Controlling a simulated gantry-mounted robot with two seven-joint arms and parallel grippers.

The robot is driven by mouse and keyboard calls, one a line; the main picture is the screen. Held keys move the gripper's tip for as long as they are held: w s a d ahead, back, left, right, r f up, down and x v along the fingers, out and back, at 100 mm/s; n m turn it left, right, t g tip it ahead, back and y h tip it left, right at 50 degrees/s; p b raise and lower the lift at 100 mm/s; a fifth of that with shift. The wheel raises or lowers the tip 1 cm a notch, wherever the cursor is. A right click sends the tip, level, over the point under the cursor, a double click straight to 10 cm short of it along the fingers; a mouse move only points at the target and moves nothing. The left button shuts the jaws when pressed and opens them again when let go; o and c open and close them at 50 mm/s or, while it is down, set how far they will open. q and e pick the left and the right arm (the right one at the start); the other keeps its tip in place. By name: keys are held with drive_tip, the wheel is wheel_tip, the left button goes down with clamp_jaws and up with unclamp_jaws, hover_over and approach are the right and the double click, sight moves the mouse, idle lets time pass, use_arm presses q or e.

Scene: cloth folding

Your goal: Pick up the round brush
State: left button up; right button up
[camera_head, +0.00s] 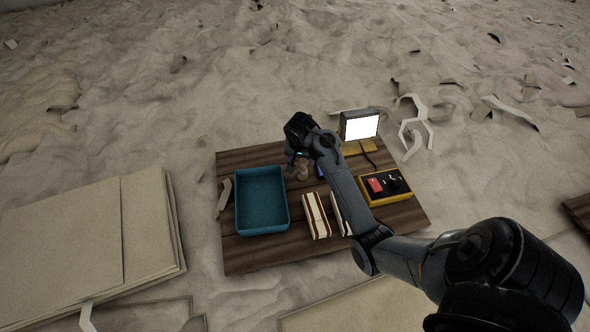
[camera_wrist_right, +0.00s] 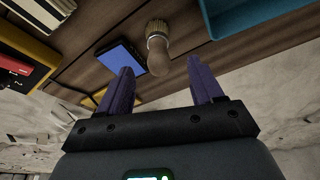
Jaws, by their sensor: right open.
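The round brush (camera_wrist_right: 157,45) has pale bristles and a brown rounded handle, and in the right wrist view its handle end points toward my right gripper (camera_wrist_right: 162,70). The gripper's two purple fingers are spread wide with nothing held between them. The handle end shows between the fingertips in the picture; I cannot tell how far apart they are in depth. In the head view, the brush (camera_head: 303,172) shows small just below my right wrist, which partly hides that area. My left gripper is not in either view.
On the wooden board (camera_head: 250,257), a teal tray (camera_head: 240,200) stands left of the brush. A lamp (camera_head: 360,125), a yellow control box (camera_head: 386,186) and striped blocks (camera_head: 317,215) are also on the board.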

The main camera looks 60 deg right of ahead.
sight(302, 167)
drive_tip(key=shift+x, duration=1.55)
drive_tip(key=p+x, duration=0.1)
drive_tip(key=x, duration=0.3)
drive_tip(key=shift+s+d+p, duration=0.1)
drive_tip(key=shift+d+p, duration=0.15)
drive_tip(key=shift+p, duration=0.05)
drive_tip(key=shift+d+f, duration=0.1)
drive_tip(key=shift+f, duration=0.4)
drive_tip(key=c, duration=1.1)
